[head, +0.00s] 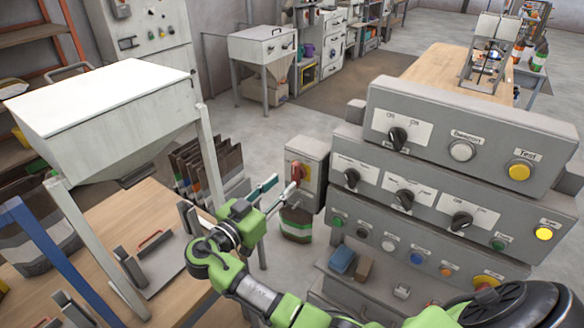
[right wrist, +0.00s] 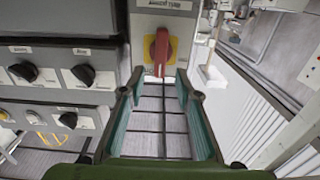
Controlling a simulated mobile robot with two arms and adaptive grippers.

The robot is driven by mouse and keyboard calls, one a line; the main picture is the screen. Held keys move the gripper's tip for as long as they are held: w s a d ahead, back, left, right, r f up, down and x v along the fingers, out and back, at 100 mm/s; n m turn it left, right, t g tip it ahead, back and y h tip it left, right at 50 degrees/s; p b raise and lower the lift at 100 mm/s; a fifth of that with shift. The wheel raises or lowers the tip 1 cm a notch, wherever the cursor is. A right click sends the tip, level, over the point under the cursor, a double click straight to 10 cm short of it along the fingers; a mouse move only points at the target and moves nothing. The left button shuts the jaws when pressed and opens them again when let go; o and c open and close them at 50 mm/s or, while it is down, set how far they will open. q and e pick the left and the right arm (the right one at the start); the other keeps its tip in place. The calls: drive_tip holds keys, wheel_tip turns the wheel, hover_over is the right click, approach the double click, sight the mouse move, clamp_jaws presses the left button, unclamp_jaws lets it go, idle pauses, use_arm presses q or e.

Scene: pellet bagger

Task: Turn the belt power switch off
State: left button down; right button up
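A red rotary switch (head: 297,171) on a yellow plate is on the front of a small grey box (head: 315,165) left of the main panel. In the right wrist view the red switch (right wrist: 160,50) is straight ahead with its handle vertical; its label is too blurred to read. My right gripper (head: 277,189) is open and empty, just short of the switch. In the right wrist view its fingers (right wrist: 159,88) stand apart, below the handle. I cannot tell if they touch it. Which switch is labelled belt power is not readable. My left gripper is not in view.
The grey stepped panel (head: 490,125) carries several black rotary knobs and coloured buttons, close to the right of the box. A white hopper (head: 100,100) on legs and a wooden table (head: 105,215) are on the left. A green-banded bag (head: 297,224) stands below the box.

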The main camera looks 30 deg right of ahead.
sight(293, 174)
drive_tip(key=p+x, duration=0.1)
drive_tip(key=x, duration=0.3)
drive_tip(key=shift+w+d+r+p, duration=0.1)
drive_tip(key=shift+d+r+p, duration=0.05)
drive_tip(key=shift+d+p, duration=0.15)
drive_tip(key=shift+w+d, duration=0.3)
drive_tip(key=shift+d, duration=0.25)
clamp_jaws()
